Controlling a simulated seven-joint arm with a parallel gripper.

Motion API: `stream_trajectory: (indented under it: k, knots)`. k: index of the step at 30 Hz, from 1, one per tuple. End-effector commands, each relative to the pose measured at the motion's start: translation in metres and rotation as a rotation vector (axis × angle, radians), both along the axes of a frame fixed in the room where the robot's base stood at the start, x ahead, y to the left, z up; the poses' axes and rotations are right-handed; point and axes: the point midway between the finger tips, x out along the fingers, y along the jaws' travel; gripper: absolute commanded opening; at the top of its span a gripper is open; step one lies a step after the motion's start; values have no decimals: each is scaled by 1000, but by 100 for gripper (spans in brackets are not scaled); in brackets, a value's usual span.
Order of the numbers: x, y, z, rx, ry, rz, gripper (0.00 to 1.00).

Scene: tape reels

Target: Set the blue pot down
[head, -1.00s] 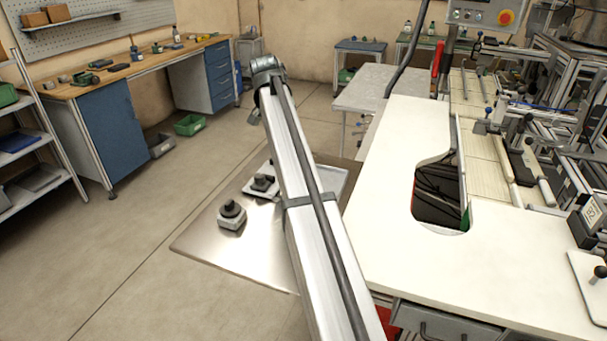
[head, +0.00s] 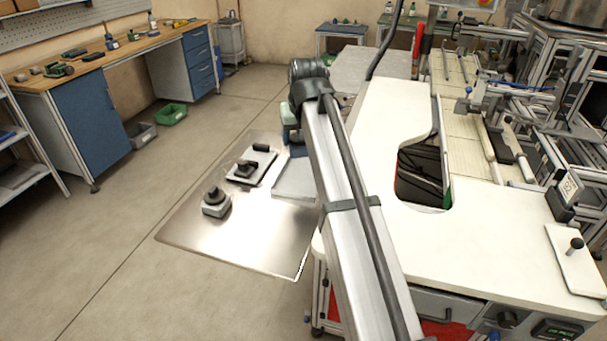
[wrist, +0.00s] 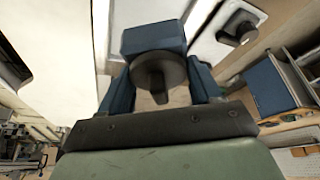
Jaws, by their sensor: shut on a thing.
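The blue pot (wrist: 153,38) shows in the wrist view as a blue block with a dark round cap and short stem toward the camera. I cannot tell whether the pot touches anything below.
A grey block with a black knob (head: 216,204) and a pale board with black parts (head: 250,168) occupy the plate's left and back. The plate's front is bare. The white worktable (head: 470,250) with a cut-out stands close on the right. A green bin (head: 171,114) lies on the floor.

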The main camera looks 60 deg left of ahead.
Motion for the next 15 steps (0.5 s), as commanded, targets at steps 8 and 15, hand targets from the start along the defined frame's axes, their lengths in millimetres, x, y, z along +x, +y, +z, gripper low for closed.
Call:
stream_trajectory:
  k: [8, 15]
  knots:
    - [-2, 2, 1, 0, -1, 217, 13]
    - [-3, 2, -8, -1, -1, 265, 13]
